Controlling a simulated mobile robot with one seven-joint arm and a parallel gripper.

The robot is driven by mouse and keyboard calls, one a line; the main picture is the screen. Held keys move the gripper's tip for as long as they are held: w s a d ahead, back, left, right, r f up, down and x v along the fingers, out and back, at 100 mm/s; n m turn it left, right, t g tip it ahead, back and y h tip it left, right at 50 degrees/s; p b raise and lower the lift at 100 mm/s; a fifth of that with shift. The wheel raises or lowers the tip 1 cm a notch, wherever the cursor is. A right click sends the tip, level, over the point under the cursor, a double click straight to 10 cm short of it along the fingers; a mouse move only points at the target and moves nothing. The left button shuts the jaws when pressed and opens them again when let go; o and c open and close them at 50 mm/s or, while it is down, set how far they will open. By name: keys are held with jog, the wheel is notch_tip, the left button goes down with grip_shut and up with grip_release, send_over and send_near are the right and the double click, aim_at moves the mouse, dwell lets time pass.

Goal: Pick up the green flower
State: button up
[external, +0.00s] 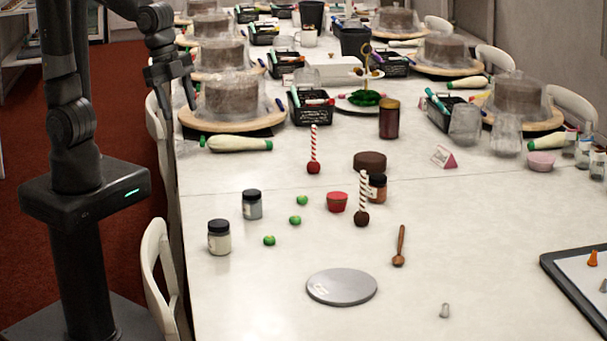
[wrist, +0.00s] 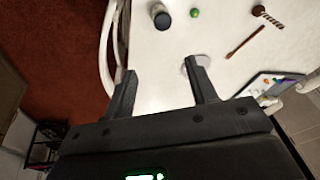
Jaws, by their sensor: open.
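Three small green blobs lie on the white table in the external view: one (external: 302,200) at the back, one (external: 295,219) in the middle and one (external: 269,240) nearest the front. They are too small for me to tell whether they are flowers. One green blob (wrist: 195,13) shows at the top of the wrist view, beside a dark-lidded jar (wrist: 160,15). My gripper (external: 178,100) is raised at the table's left edge, apart from the green blobs. In the wrist view my gripper (wrist: 162,68) is open, with nothing between its fingers.
Two dark-lidded jars (external: 219,238) (external: 252,205) stand left of the green blobs. A red tub (external: 337,202), a candy-striped stick (external: 362,190) and a wooden spoon (external: 400,245) are to the right. A grey disc (external: 341,287) lies in front. White chairs (external: 158,240) line the left edge.

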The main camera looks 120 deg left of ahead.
jog(key=w+a+f+m+g, duration=0.25)
jog(key=w+a+f, duration=0.25)
jog(key=w+f, duration=0.5)
jog(key=m, duration=0.3)
send_over(269, 238)
jog(key=shift+g, duration=0.45)
jog(key=f, duration=1.6)
jog(key=shift+d+f, duration=0.2)
jog(key=shift+f, duration=0.05)
jog(key=f, duration=0.5)
jog(key=shift+a+f, duration=0.1)
jog(key=shift+a, duration=0.15)
jog(key=c, duration=1)
